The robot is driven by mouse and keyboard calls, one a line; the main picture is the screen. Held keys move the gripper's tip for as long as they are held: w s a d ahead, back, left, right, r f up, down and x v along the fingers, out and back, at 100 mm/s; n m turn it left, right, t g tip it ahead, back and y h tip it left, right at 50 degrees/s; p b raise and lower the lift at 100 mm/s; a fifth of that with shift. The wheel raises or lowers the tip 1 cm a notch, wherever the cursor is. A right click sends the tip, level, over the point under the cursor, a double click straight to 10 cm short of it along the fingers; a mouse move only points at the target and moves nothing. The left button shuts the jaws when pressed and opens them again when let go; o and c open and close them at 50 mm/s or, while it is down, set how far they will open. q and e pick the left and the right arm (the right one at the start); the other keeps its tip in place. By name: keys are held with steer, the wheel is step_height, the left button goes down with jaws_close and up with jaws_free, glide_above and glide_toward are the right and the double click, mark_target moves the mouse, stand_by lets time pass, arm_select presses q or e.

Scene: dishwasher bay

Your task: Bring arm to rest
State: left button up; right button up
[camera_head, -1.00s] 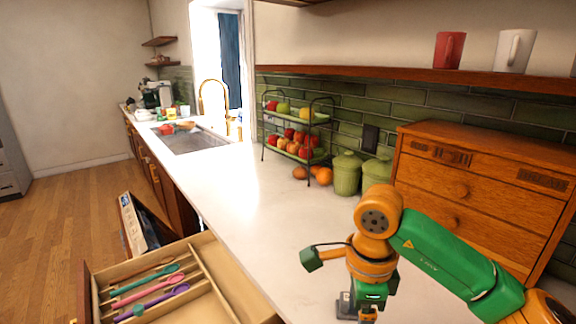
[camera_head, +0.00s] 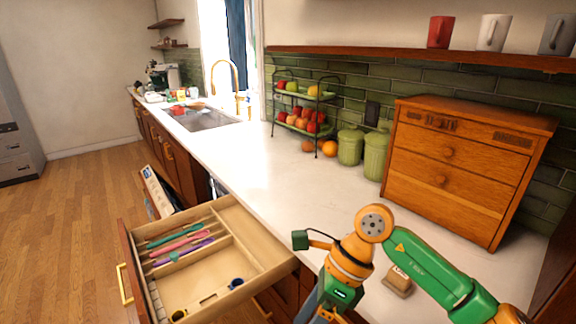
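My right arm comes in from the lower right and bends down at an orange wrist joint. Its gripper (camera_head: 328,316) is at the bottom edge of the picture, beside the counter's front edge and right of the open drawer. The fingertips are cut off or hidden, so I cannot tell whether it is open or shut. My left arm and gripper are not in view. A small brown block-like item (camera_head: 398,281) lies on the white counter (camera_head: 262,180), right of my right wrist and apart from it.
A wooden chest (camera_head: 465,165), green canisters (camera_head: 350,146) and a tiered fruit rack (camera_head: 305,95) stand along the back wall. The middle of the counter is clear.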

steer(key=w+a+m+y, duration=0.1)
steer(key=a+m+y, duration=0.65)
steer(key=y, duration=0.25)
steer(key=w+d+f+m+t+y, duration=0.15)
steer(key=w+f+m+t, duration=0.5)
steer(key=m+t, duration=0.65)
steer(key=s+d+f+m+t+h, duration=0.1)
steer(key=d+f+m+h, duration=0.55)
steer(key=f+m, duration=0.35)
steer(key=d+f+m+t+h, duration=0.1)
steer(key=d+f+m+h, duration=0.4)
steer(key=d+f+m, duration=0.45)
steer(key=s+d+f+m+g+h, duration=0.3)
steer(key=s+f+m+g+h, duration=0.1)
steer(key=s+f, duration=0.9)
steer(key=s+d+f+m+g+h, duration=0.1)
steer(key=s+f+m+g, duration=0.1)
steer(key=s, duration=0.9)
steer(key=s+d+f+m+g, duration=0.2)
steer(key=s+f+g, duration=0.3)
steer(key=s, duration=0.6)
steer(key=shift+s+d+m+h, duration=0.2)
steer(key=shift+s+m+h, duration=0.05)
steer(key=shift+m+h, duration=0.15)
